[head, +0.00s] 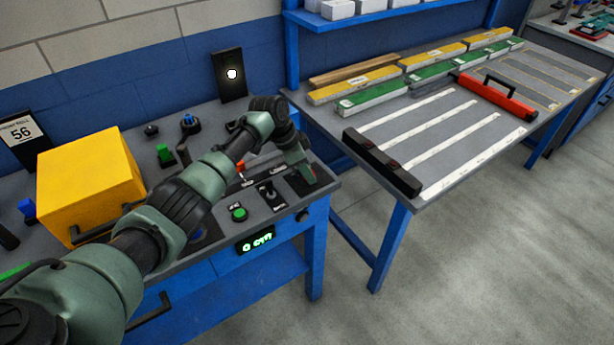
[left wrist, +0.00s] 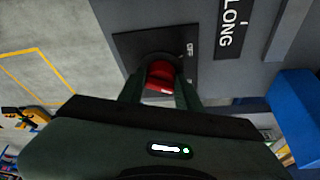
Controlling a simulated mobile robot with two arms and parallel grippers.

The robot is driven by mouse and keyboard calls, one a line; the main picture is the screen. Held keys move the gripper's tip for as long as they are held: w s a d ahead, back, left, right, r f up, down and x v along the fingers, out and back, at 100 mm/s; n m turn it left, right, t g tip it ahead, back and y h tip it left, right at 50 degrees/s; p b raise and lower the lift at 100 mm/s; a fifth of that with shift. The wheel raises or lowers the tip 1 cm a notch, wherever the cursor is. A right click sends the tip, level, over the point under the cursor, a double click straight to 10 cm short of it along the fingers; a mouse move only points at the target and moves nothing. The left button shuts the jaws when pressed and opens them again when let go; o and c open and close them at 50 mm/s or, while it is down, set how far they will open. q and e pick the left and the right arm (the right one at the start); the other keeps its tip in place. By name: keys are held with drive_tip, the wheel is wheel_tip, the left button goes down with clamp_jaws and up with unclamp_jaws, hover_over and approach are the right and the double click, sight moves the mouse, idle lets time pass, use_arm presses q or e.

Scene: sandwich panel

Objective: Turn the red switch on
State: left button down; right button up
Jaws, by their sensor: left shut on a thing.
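The red switch (left wrist: 160,76) sits on a dark plate (left wrist: 125,45) with an "OFF" label in the left wrist view. The fingers of my left gripper (left wrist: 160,62) stand on both sides of the red switch and are shut on it. In the head view, my left gripper (head: 307,174) points down over the dark plate (head: 297,187) at the right end of the panel bench and largely hides the switch. Which way the switch is turned is hard to tell. My right gripper is in neither view.
A green button (head: 238,213) and a small lever (head: 268,193) are left of the gripper. A yellow box (head: 90,185) stands at the bench's left. A black panel with a white light (head: 231,74) is behind. A second table (head: 440,110) holding boxes and strips stands right.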

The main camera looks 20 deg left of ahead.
use_arm(q)
drive_tip(key=shift+m+g+b, duration=0.3)
drive_tip(key=shift+m+b, duration=0.35)
drive_tip(key=shift+m, duration=0.05)
drive_tip(key=c, duration=1)
unclamp_jaws()
drive_tip(key=shift+a, duration=0.1)
drive_tip(key=v, duration=0.8)
drive_tip(key=shift+b, duration=0.4)
drive_tip(key=shift+f, duration=0.2)
